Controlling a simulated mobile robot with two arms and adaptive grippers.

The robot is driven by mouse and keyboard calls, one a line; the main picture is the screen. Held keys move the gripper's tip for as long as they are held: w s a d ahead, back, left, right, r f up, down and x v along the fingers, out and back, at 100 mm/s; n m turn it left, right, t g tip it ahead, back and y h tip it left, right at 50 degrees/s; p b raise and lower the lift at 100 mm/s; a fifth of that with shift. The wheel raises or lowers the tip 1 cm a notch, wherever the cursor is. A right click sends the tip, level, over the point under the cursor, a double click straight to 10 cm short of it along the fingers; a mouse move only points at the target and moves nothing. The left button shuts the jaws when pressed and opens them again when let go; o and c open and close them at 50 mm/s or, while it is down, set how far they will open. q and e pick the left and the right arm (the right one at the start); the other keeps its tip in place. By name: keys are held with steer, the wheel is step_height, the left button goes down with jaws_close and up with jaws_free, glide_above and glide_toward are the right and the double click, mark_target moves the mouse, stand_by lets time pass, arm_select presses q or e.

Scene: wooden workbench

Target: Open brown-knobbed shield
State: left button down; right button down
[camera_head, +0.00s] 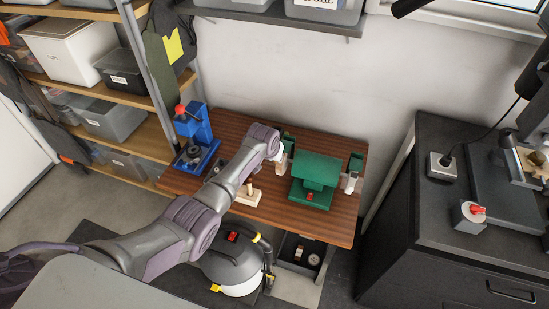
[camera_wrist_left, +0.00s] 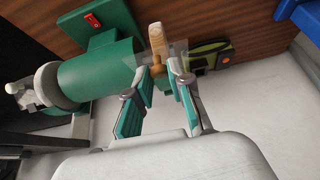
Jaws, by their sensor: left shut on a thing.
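The green bench grinder (camera_head: 316,172) stands on the workbench, with its red switch facing the front edge; its body (camera_wrist_left: 95,80) also shows in the left wrist view. A clear shield (camera_wrist_left: 174,54) with a brown knob (camera_wrist_left: 157,71) is at the grinder's end nearest my left gripper. My left gripper (camera_wrist_left: 159,68) is shut on the knob, with one finger on either side of it. In the head view my left arm reaches over the bench from the left and largely hides the gripper and this shield. My right gripper is in neither view.
A blue press (camera_head: 196,138) stands on the bench (camera_head: 345,222) at the left. A pale wooden block with a peg (camera_head: 248,194) lies left of the grinder. The wall is close behind. A vacuum cleaner (camera_head: 235,268) is below the front edge, and a dark cabinet (camera_head: 440,240) stands at the right.

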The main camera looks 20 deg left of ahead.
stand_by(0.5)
arm_select(q)
steer(key=c, duration=1.1)
jaws_free()
steer(key=shift+w, duration=0.1)
steer(key=v, duration=1.2)
steer(key=shift+r, duration=0.1)
steer(key=shift+w, duration=0.1)
